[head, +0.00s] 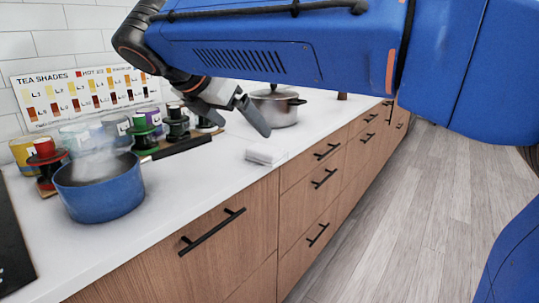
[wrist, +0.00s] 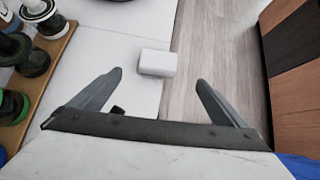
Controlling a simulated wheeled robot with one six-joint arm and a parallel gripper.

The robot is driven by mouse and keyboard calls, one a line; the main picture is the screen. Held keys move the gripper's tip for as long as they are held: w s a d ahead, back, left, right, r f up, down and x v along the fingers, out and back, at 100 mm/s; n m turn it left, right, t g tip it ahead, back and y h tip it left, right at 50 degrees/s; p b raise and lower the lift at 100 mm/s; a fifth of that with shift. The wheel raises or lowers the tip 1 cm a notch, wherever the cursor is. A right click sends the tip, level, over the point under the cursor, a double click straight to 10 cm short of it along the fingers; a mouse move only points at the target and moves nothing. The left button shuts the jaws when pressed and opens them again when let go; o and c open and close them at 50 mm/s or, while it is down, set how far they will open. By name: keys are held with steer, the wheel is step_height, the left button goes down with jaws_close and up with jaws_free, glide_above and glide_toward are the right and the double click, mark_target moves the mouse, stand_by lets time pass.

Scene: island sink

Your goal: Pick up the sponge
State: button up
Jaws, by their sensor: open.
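The sponge (head: 265,155) is a small pale, off-white block lying on the white countertop (head: 220,185) close to its front edge. In the wrist view the sponge (wrist: 158,62) lies beyond the fingertips, between their lines, at the counter edge. My gripper (head: 243,127) is open and empty, above the counter and behind the sponge in the head view. In the wrist view both grey fingers of my gripper (wrist: 160,77) are spread wide, wider than the sponge. They do not appear to touch it.
A steaming blue pot (head: 100,188) stands at the left, near several jars and dark-and-coloured stands on a wooden board (wrist: 45,75). A lidded metal pot (head: 278,106) stands farther back. Wooden drawers with black handles (head: 212,231) front the counter. The counter around the sponge is clear.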

glide_toward(264, 148)
steer(key=x, duration=0.5)
steer(key=shift+s+d+f, duration=0.1)
steer(key=shift+s+f, duration=0.05)
steer(key=shift+s, duration=0.1)
steer(key=shift+x, duration=2.65)
steer(key=shift+w, duration=0.15)
steer(key=c, duration=1.1)
